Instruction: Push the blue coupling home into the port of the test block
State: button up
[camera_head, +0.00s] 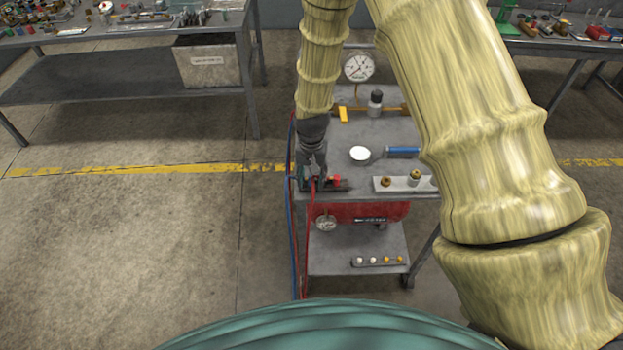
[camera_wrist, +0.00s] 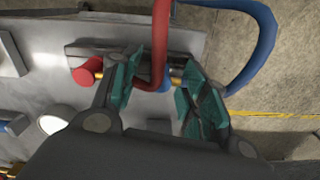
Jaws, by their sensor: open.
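My gripper (camera_head: 313,172) is low over the left front edge of a grey cart, with its fingers pointing down. In the wrist view its two teal finger pads (camera_wrist: 163,78) stand apart. A small blue piece, apparently the blue coupling (camera_wrist: 166,87), shows between them beside brass fittings (camera_wrist: 177,80). I cannot tell whether either pad touches it. A red hose (camera_wrist: 160,40) crosses in front and partly hides it. A dark block (camera_wrist: 115,51), possibly the test block, lies beyond the fingers. The port cannot be made out. In the head view my fingers cover the coupling.
A red knob (camera_wrist: 88,70) sits left of the fingers. A blue hose (camera_wrist: 262,40) loops at right. On the cart stand a gauge (camera_head: 358,67), a white disc (camera_head: 360,154), a blue-handled tool (camera_head: 402,150) and a pale plate with brass fittings (camera_head: 400,184). Floor left is clear.

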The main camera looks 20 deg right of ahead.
aim_at(311, 180)
jog(key=shift+f, duration=0.1)
jog(key=shift+c, duration=0.2)
grip_shut()
dwell(0.4)
notch_tip(311, 180, up, 2)
jog(key=shift+w+r+b, duration=0.1)
jog(key=shift+b, duration=0.55)
jog(key=shift+s+a+r+b, duration=0.25)
jog(key=shift+s+r+b, duration=0.25)
jog(key=shift+r, duration=0.1)
jog(key=s+a+r+b, duration=0.1)
jog(key=s+a+b, duration=0.2)
jog(key=s, duration=1)
jog(key=a, duration=0.3)
jog(key=shift+s+r+b, duration=0.35)
jog(key=shift+s+b, duration=0.05)
